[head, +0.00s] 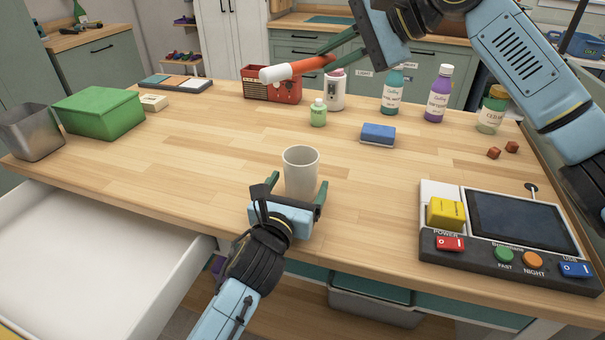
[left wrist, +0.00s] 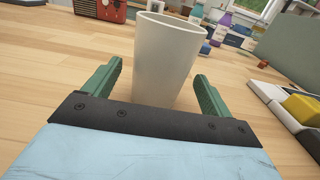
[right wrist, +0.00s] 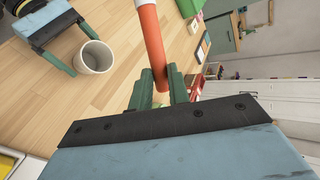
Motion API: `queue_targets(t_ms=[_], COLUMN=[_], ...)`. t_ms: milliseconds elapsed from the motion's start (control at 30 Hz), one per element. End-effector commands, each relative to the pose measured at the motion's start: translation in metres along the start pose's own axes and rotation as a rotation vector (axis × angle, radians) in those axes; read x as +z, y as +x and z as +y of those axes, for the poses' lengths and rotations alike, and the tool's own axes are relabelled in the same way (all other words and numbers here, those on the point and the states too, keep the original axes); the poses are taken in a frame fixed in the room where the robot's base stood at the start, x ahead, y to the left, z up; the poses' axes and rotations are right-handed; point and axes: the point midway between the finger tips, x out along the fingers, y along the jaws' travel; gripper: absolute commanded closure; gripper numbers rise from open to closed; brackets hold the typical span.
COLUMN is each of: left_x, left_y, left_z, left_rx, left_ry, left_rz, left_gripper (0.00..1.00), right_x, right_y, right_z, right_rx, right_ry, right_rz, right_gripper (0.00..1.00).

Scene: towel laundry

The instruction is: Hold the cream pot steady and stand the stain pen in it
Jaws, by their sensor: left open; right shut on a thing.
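The cream pot (head: 301,172) stands upright on the wooden table near its front edge, and its open mouth shows empty in the right wrist view (right wrist: 95,57). My left gripper (head: 295,196) is open, with its green fingers on either side of the pot; gaps show between fingers and pot in the left wrist view (left wrist: 160,85). The stain pen (head: 297,69), orange with a white end, is held well above the table by my right gripper (right wrist: 165,88), which is shut on it. In the head view the pen lies nearly level, behind and above the pot.
A blue sponge (head: 378,133), a small green bottle (head: 318,113) and a red radio (head: 284,90) stand behind the pot. A control panel (head: 505,225) with a yellow block lies at right. A green box (head: 98,112) is at left. The table around the pot is clear.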

Motion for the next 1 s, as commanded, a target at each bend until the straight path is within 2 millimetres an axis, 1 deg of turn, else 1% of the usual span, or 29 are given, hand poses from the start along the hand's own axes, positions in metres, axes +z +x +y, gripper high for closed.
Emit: queue_targets(t_ms=[33,100,200,300,467,700,767,1000], left_x=[0.001,0.001,0.001,0.0,0.0,0.0,0.0,0.0], left_y=[0.01,0.021,0.033,0.041,0.046,0.047,0.047,0.046], left_z=[0.0,-0.001,0.0,0.0,0.0,0.0,0.0,0.0], left_rx=[0.0,-0.001,0.0,0.0,0.0,-0.001,-0.001,-0.001], left_ry=[-0.001,-0.003,-0.001,-0.001,-0.002,-0.001,-0.001,-0.001], left_rz=[0.0,-0.001,0.0,0.0,0.0,0.0,0.0,0.001], left_gripper=[0.16,0.16,0.16,0.16,0.16,0.16,0.22,0.54], right_x=[0.0,0.0,0.0,0.0,0.0,0.0,0.0,0.0], right_y=[0.0,0.0,0.0,0.0,0.0,0.0,0.0,0.0], right_z=[0.0,0.0,0.0,0.0,0.0,0.0,0.0,0.0], right_rx=[0.0,0.0,0.0,0.0,0.0,0.0,0.0,0.0], right_ry=[0.0,0.0,0.0,0.0,0.0,0.0,0.0,0.0], right_rz=[0.0,0.0,0.0,0.0,0.0,0.0,0.0,0.0], right_gripper=[1.0,1.0,1.0,1.0,1.0,1.0,1.0,1.0])
